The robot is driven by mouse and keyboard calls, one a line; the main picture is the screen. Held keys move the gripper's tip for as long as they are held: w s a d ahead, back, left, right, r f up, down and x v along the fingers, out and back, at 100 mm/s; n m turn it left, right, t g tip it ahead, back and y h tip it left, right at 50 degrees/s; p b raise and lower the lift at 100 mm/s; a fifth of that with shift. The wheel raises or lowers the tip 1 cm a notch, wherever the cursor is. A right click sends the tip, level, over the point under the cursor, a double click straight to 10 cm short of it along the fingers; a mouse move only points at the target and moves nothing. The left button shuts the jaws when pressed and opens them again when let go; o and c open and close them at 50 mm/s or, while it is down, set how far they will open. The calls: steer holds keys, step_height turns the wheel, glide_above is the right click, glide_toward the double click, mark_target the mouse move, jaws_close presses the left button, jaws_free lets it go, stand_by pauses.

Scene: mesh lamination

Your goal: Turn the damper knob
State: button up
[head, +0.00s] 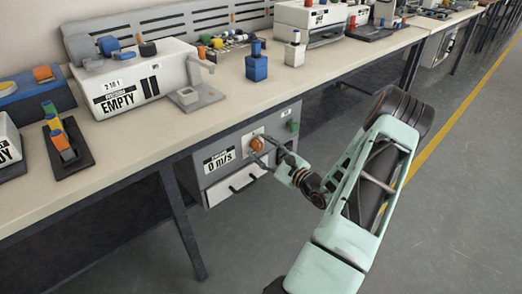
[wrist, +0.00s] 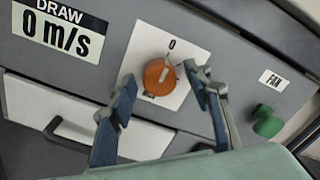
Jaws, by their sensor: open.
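The damper knob (wrist: 159,77) is a round orange knob with a pale pointer mark, on a white square plate marked 0. In the head view the knob (head: 256,144) sits on the front of a grey cabinet (head: 216,183) under the bench. My gripper (wrist: 165,83) is open, with one finger on each side of the knob. In the wrist view gaps show between the fingertips and the knob; contact cannot be told. In the head view my gripper (head: 262,149) reaches the cabinet front from the right.
A label reading DRAW 0 m/s (wrist: 60,27) is left of the knob. A green FAN knob (wrist: 267,122) is to the right. A drawer with a dark handle (head: 242,183) is below. The bench top (head: 225,112) overhangs the cabinet. The floor at right is clear.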

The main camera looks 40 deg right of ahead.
steer(key=c, duration=1.1)
steer(key=shift+c, duration=0.2)
steer(key=m+p, duration=0.3)
steer(key=shift+r+m, duration=0.2)
steer(key=shift+m, duration=0.1)
steer(key=m+p, duration=0.3)
steer(key=m, duration=0.2)
steer(key=m+p, duration=0.2)
steer(key=m, duration=0.3)
steer(key=shift+f+p, duration=0.1)
steer(key=shift+p, duration=0.2)
steer(key=shift+f+m+p, duration=0.1)
steer(key=shift+m+p, duration=0.6)
steer(key=shift+m, duration=1.4)
